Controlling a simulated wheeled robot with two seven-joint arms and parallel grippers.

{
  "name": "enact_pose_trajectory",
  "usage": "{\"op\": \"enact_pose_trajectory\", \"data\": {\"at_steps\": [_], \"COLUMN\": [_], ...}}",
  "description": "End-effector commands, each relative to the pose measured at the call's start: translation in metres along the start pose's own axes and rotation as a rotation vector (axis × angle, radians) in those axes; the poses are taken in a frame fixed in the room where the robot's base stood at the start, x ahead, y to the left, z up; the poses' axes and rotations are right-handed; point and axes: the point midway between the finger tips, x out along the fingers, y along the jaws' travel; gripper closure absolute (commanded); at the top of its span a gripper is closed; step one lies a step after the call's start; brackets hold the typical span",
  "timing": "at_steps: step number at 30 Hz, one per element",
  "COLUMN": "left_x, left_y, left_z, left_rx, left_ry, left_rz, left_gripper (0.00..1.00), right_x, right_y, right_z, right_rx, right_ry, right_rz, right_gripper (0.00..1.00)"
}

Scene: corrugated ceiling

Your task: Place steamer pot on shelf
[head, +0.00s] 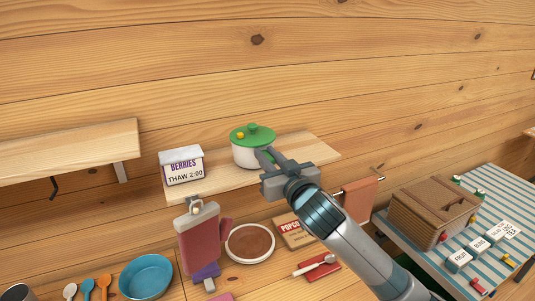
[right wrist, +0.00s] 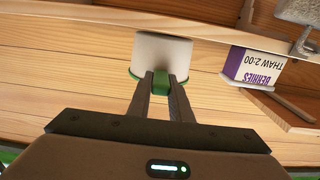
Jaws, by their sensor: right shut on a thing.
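The steamer pot (head: 247,156) is white with a green lid (head: 258,134) and a small yellow part on it. It appears upright at the middle of the wooden shelf (head: 216,181); I cannot tell whether its base touches the board. My right gripper (head: 264,158) reaches in from the lower right and is shut on the pot's green handle at the near side. In the right wrist view the pot (right wrist: 161,57) appears upside down, with the finger tips (right wrist: 164,82) at its green rim. My left gripper is not in view.
A berries box (head: 182,167) stands left of the pot on the shelf. Bare board lies to the pot's right. Another shelf (head: 70,148) is at the left. A wicker basket (head: 432,215) stands right.

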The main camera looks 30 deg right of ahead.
Motion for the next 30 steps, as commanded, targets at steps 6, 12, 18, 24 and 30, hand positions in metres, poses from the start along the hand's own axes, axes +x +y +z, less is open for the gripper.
{"op": "enact_pose_trajectory", "data": {"at_steps": [6, 12, 18, 24, 30], "left_x": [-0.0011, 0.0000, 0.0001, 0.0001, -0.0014], "left_y": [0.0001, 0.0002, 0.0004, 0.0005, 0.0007], "left_z": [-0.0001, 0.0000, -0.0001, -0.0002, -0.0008], "left_rx": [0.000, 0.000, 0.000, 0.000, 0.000], "left_ry": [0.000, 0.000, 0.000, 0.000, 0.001], "left_rz": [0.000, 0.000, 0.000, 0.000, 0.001], "left_gripper": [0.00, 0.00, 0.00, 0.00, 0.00], "right_x": [-0.0001, -0.0001, 0.0000, 0.0000, 0.0003], "right_y": [-0.0001, -0.0002, -0.0002, -0.0001, 0.0001], "right_z": [0.0023, 0.0042, 0.0059, 0.0057, 0.0025], "right_rx": [0.000, 0.001, 0.000, 0.000, 0.000], "right_ry": [0.003, 0.003, 0.001, 0.001, 0.001], "right_rz": [-0.001, -0.001, -0.001, 0.000, 0.000], "right_gripper": [1.00, 1.00, 0.63, 0.63, 0.63]}}
